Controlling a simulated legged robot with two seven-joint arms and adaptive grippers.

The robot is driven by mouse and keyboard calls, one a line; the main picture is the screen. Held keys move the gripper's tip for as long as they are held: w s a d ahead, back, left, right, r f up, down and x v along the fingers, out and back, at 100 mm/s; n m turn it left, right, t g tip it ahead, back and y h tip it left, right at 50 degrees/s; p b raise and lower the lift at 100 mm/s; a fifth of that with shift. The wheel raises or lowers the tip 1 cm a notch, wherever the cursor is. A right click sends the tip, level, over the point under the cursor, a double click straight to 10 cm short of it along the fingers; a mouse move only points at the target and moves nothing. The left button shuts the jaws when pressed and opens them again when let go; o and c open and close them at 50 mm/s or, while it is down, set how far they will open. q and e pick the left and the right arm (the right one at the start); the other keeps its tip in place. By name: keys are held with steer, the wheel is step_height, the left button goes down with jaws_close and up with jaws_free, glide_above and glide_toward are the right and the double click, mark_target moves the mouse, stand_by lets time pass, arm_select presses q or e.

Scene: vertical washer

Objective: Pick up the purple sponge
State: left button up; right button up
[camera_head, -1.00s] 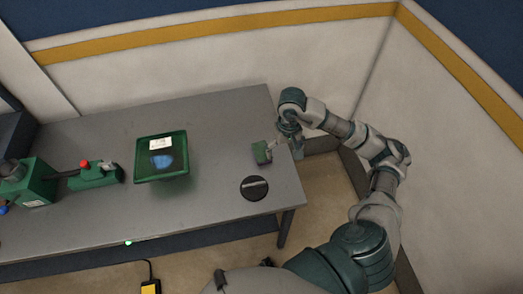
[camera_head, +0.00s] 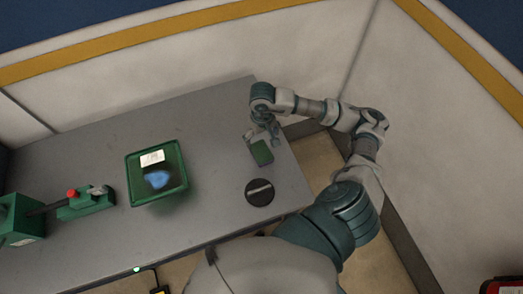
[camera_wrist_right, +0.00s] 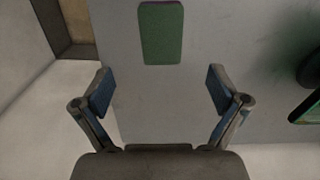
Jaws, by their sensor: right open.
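My left gripper is not in view.
A black disc with a light bar (camera_head: 259,192) lies in front of the block. A green tray (camera_head: 132,176) holding a blue thing and a white label is to the left. A green device with a red button (camera_head: 86,203) is farther left. Walls stand behind and right.

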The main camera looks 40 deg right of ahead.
glide_above(261, 151)
steer(key=f, duration=0.5)
steer(key=shift+a+f+p, duration=0.25)
steer(key=shift+p, duration=0.1)
steer(key=f, duration=0.1)
steer(key=f+p, duration=0.1)
steer(key=f, duration=0.3)
steer(key=shift+s+d+p, duration=0.15)
steer(key=shift+d+p, duration=0.2)
steer(key=shift+f, duration=0.25)
steer(key=shift+a+r, duration=0.1)
steer(key=shift+a, duration=0.05)
steer(key=c, duration=0.8)
